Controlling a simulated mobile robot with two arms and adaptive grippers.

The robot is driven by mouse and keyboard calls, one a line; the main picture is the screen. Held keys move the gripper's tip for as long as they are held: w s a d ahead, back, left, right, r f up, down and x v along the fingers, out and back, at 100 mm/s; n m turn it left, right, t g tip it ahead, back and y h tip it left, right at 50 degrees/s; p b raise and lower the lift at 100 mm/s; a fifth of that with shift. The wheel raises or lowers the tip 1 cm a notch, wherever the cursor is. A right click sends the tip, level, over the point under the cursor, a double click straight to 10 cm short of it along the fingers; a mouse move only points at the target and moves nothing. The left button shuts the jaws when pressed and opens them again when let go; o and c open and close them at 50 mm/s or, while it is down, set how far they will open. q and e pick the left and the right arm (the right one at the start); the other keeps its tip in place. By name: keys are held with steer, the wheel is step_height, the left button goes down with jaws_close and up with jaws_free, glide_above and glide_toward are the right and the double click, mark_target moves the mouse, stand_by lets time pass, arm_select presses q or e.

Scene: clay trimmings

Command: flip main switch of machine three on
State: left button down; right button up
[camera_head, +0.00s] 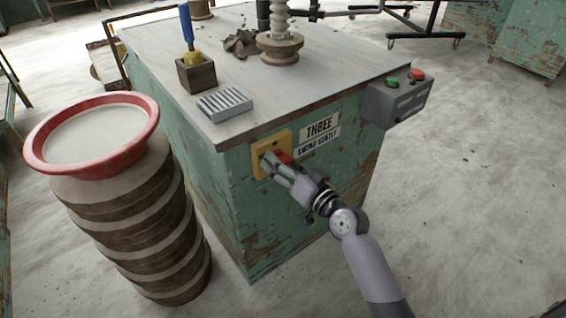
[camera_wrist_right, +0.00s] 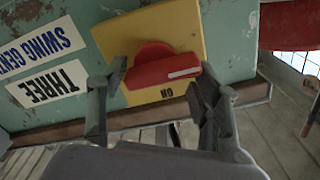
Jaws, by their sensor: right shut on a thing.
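The main switch is a red rotary handle (camera_wrist_right: 155,68) with a white line, on a yellow plate (camera_wrist_right: 187,30) in the right wrist view. An upside-down "ON" label shows by the handle. In the head view the red handle (camera_head: 284,156) and yellow plate (camera_head: 258,162) are on the green machine's front, left of the "THREE" sign (camera_head: 319,127). My right gripper (camera_head: 273,163) is at the plate, its fingers on both sides of the handle, shut on it. My left gripper is not in view.
A stack of banded round pieces with a red-rimmed basin (camera_head: 150,144) stands left of the machine. A grey box with green and red buttons (camera_head: 395,100) juts out at the machine's right corner. The machine top (camera_head: 345,72) holds a tool box, a slotted block and clay.

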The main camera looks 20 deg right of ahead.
steer(key=o, duration=1.2)
steer(key=v, duration=1.2)
steer(key=shift+r, duration=0.1)
